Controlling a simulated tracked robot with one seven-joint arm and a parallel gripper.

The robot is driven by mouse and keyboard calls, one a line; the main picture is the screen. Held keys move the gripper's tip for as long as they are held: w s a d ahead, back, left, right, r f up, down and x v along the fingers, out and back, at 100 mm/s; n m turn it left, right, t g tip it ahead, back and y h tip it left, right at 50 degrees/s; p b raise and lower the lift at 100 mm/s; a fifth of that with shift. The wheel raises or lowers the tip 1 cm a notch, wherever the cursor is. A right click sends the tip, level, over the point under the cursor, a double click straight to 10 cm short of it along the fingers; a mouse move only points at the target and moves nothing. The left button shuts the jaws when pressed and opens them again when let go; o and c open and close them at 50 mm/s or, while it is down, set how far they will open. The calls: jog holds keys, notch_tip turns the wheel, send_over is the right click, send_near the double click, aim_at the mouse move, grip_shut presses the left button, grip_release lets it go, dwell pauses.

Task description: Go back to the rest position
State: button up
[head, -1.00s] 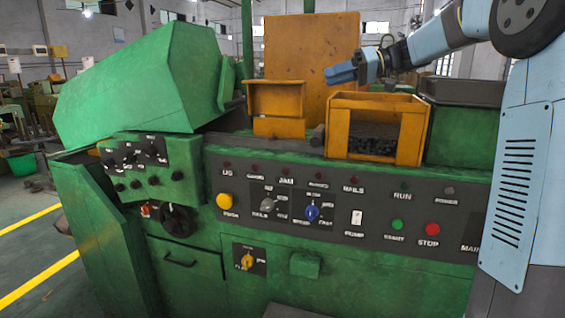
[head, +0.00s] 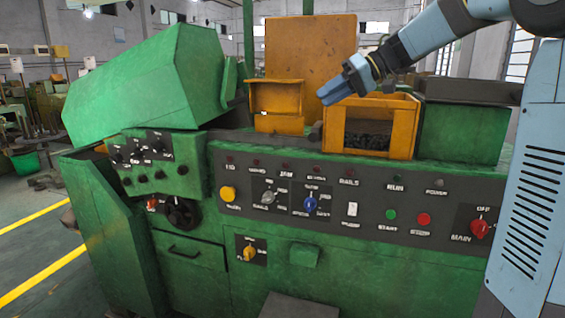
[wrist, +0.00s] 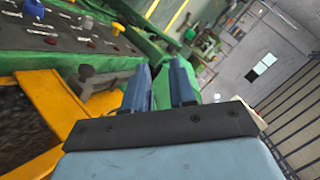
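My gripper (head: 334,90) is blue and hangs in the air in front of the tall orange panel, just above and left of the orange bin, in the head view. In the wrist view its two fingers (wrist: 162,88) stand apart with a gap between them and nothing held. The green heading machine (head: 200,262) fills the middle of the head view. Its dark control panel (head: 330,200) has a yellow button, knobs, a green START button and a red STOP button.
The orange bin (head: 408,146) holds dark small parts and sits close under my arm. A small orange box (head: 277,98) and the tall orange panel (head: 310,45) stand behind. A green hood (head: 135,85) is at left. Floor with yellow lines (head: 40,280) is clear at far left.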

jog(key=s+d+f+m+t+h, duration=0.1)
jog(key=s+d+f+m+h, duration=0.1)
jog(key=s, duration=0.7)
jog(key=s+d+f+m+t+h, duration=0.1)
jog(key=s+d+f+m+h, duration=0.1)
jog(key=s+d+f+h, duration=0.3)
jog(key=s+d+f+m+t+h, duration=0.2)
jog(key=s+d+f+h, duration=0.2)
jog(key=s+f, duration=0.6)
jog(key=s, duration=0.5)
jog(key=shift+d+m, duration=0.35)
jog(key=shift+m, duration=0.05)
